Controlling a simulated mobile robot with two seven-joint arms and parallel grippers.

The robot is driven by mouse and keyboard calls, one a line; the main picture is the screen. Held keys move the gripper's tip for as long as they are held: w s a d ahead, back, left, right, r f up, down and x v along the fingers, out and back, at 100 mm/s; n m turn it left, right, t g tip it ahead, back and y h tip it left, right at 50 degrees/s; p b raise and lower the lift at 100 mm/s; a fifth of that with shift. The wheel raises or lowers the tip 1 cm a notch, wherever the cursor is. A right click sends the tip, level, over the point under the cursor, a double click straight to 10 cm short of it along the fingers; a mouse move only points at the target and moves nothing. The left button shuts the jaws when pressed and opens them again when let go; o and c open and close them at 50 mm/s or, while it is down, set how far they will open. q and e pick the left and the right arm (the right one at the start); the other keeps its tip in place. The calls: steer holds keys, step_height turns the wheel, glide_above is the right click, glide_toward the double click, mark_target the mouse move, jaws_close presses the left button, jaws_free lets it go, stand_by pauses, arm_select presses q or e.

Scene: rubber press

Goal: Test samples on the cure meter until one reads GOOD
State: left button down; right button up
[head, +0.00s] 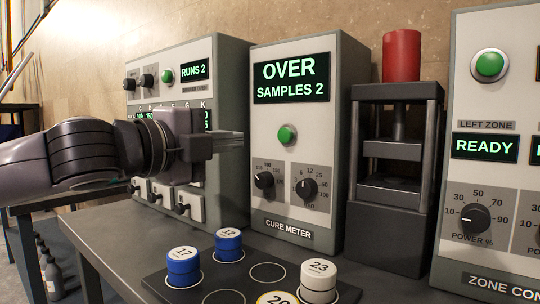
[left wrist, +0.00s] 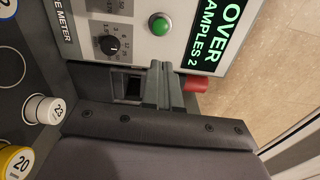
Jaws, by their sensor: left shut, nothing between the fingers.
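The cure meter (head: 295,130) stands at the back middle. Its display (head: 292,81) reads OVER, SAMPLES 2. Below it are a green button (head: 287,135) and two knobs. My left gripper (head: 240,139) is shut and empty, in front of the meter's left edge. In the left wrist view its closed fingers (left wrist: 163,85) overlap the meter panel. In front lies a dark sample tray (head: 240,276) with ringed spots. It holds blue sample 17 (head: 183,267), another blue sample (head: 228,245), white sample 23 (head: 319,277) and yellow-rimmed sample 20 (head: 277,298), partly cut off. My right gripper is out of view.
A dark press (head: 391,170) with a red cylinder (head: 401,55) stands right of the meter. At far right a zone controller (head: 490,200) shows READY. At left a machine (head: 215,75) reading RUNS 2 is partly hidden by my arm. The table's left front (head: 110,230) is clear.

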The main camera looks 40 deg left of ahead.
arm_select(q)
steer(key=shift+s+a+f+n, duration=0.2)
steer(key=shift+s+a+n, duration=0.25)
steer(key=shift+s, duration=0.2)
steer(key=shift+w, duration=0.1)
